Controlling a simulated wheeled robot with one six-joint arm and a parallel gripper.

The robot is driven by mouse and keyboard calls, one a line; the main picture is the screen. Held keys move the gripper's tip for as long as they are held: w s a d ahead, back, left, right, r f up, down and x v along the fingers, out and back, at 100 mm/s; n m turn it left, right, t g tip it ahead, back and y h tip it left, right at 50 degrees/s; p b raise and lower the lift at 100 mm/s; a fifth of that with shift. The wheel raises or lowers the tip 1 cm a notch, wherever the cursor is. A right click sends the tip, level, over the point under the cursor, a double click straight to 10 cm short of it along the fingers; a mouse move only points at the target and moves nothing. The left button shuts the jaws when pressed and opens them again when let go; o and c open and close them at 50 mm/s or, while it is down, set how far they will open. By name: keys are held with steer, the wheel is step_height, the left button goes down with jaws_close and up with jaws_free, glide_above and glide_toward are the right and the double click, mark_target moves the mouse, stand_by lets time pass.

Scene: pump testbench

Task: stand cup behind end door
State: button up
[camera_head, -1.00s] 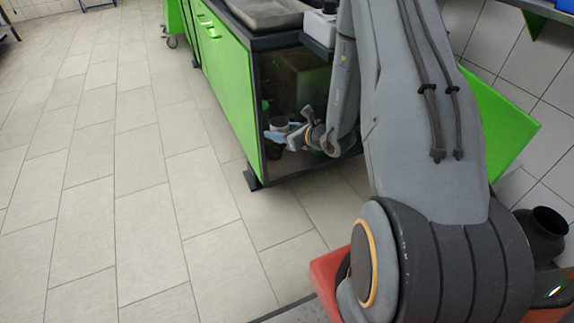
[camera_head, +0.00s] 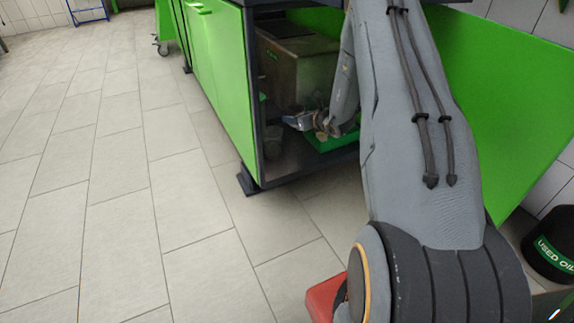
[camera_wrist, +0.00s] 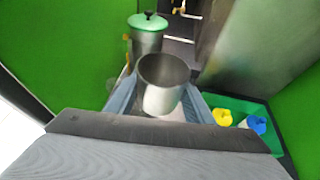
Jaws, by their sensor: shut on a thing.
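The end door (camera_head: 510,90), a green panel, stands open to the right of the cabinet's dark end opening. My arm reaches into this opening. My gripper (camera_head: 290,121) is inside the cabinet frame, low down; it also shows in the wrist view (camera_wrist: 158,100). In the wrist view it is shut on a plain metal cup (camera_wrist: 162,92), with one finger on each side. The cup looks roughly upright, its open mouth tipped toward the camera. In the head view the cup is too dark and small to make out clearly. What lies right under it is hidden.
A metal canister with a green lid (camera_wrist: 148,24) stands just beyond the cup. A green tray (camera_wrist: 262,142) with yellow and blue items lies to the right. A large metal tank (camera_head: 295,70) fills the cabinet's back. A used-oil bin (camera_head: 553,245) stands at the right.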

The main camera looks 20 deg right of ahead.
mark_target(297, 157)
steer(key=shift+m+h, duration=0.3)
steer(key=w+f+b, duration=0.1)
steer(key=f+b, duration=0.2)
steer(key=f, duration=0.3)
steer(key=d+f+b, duration=0.1)
steer(key=f+b, duration=0.2)
steer(key=f, duration=0.4)
steer(key=w+d+f+b, duration=0.1)
steer(key=f+b, duration=0.3)
steer(key=f, duration=0.3)
steer(key=shift+w+d+f, duration=0.15)
steer(key=shift+w+d, duration=0.1)
steer(key=shift+w, duration=0.1)
steer(key=o, duration=1.1)
